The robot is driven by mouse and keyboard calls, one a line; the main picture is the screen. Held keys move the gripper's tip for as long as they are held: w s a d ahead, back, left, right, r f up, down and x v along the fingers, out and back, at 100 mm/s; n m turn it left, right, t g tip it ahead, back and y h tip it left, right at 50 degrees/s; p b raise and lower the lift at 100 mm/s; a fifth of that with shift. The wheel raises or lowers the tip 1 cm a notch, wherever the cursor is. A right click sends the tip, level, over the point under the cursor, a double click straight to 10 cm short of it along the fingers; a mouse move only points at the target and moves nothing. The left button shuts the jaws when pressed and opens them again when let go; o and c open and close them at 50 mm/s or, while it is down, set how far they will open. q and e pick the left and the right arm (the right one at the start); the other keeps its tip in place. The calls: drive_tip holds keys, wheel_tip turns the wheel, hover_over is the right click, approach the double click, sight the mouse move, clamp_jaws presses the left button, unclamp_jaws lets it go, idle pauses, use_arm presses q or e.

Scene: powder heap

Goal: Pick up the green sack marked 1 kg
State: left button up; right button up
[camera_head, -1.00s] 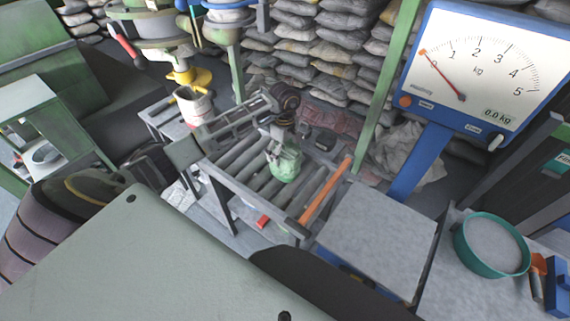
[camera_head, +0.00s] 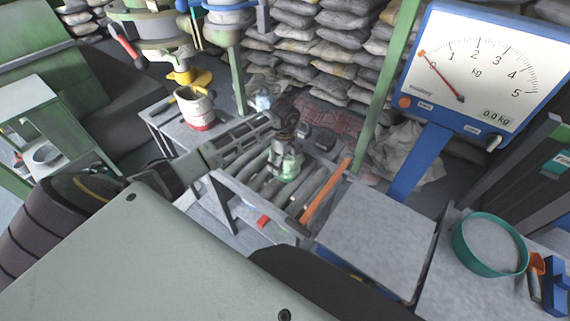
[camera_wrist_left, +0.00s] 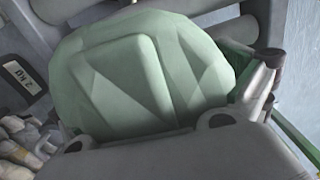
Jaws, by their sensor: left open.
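A green sack (camera_head: 289,168) lies on the roller rack (camera_head: 232,190) in the middle of the head view. It fills the middle of the left wrist view (camera_wrist_left: 150,75) as a pale green bulge. No mark is readable on its visible face. My left gripper (camera_head: 282,155) reaches in from the left and is open, right over the sack. The other finger is mostly hidden, and contact cannot be told. My right gripper is not in view.
A dark label (camera_wrist_left: 18,75), apparently reading 2 KG, is left of the sack. An orange bar (camera_head: 325,190) edges the rack. The blue scale (camera_head: 415,160) reads 0.0 kg, its grey plate (camera_head: 375,235) beside the rack. A green bowl (camera_head: 465,258) and a white bucket (camera_head: 196,108) stand apart.

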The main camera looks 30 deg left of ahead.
use_arm(q)
drive_tip(key=c, duration=1.5)
drive_tip(key=shift+r, duration=0.1)
drive_tip(key=shift+r, duration=4.95)
